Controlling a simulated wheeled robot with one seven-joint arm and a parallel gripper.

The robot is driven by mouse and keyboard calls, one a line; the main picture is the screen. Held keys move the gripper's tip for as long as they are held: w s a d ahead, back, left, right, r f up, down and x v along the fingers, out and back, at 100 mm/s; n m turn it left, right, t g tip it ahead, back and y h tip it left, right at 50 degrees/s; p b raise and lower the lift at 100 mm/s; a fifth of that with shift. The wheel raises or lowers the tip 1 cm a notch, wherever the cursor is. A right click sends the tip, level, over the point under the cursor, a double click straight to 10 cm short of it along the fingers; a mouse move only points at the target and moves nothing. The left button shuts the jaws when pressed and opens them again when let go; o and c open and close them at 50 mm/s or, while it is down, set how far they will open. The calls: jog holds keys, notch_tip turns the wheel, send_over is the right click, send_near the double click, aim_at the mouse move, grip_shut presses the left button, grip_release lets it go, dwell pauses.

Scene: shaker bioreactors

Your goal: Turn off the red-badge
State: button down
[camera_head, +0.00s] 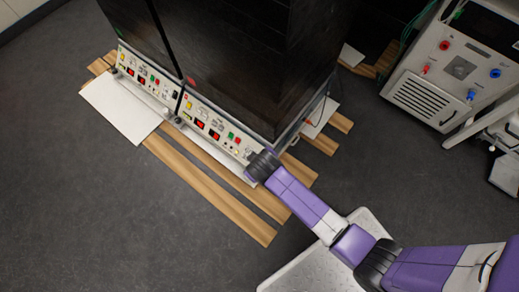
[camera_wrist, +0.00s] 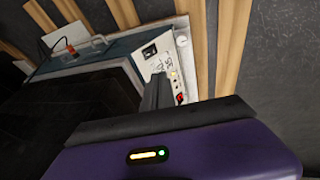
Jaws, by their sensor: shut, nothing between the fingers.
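Two dark bioreactor cabinets stand side by side in the head view, each with a cream control panel along its lower front. A small red badge (camera_head: 191,81) shows on the right cabinet (camera_head: 245,75), near the gap. The right cabinet's panel (camera_head: 212,127) carries red displays and green, red and yellow buttons. My gripper (camera_head: 254,172) is at the right end of this panel, shut and empty. In the wrist view its dark fingers (camera_wrist: 157,92) are in front of a cream panel (camera_wrist: 164,60) with a black switch, a yellow light and a red-lit part (camera_wrist: 181,98). Contact cannot be told.
The left cabinet (camera_head: 130,25) is close beside the right one. Wooden slats (camera_head: 215,192) and a white plate (camera_head: 122,105) lie on the floor in front. A white machine with coloured knobs (camera_head: 440,75) stands at the right. The grey floor at lower left is clear.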

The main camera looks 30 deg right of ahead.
jog(key=shift+f+b, duration=0.65)
jog(key=shift+b, duration=0.45)
jog(key=shift+r+b, duration=0.15)
jog(key=shift+b, duration=0.35)
jog(key=b+x, duration=0.2)
jog(key=x, duration=0.2)
jog(key=b+x, duration=0.3)
jog(key=x, duration=0.1)
jog(key=b+x, duration=0.2)
jog(key=x, duration=0.2)
jog(key=shift+s+d, duration=0.15)
jog(key=shift+d, duration=0.15)
jog(key=shift+d+f+b, duration=0.55)
jog(key=shift+d+b, duration=0.05)
jog(key=shift+b, duration=0.05)
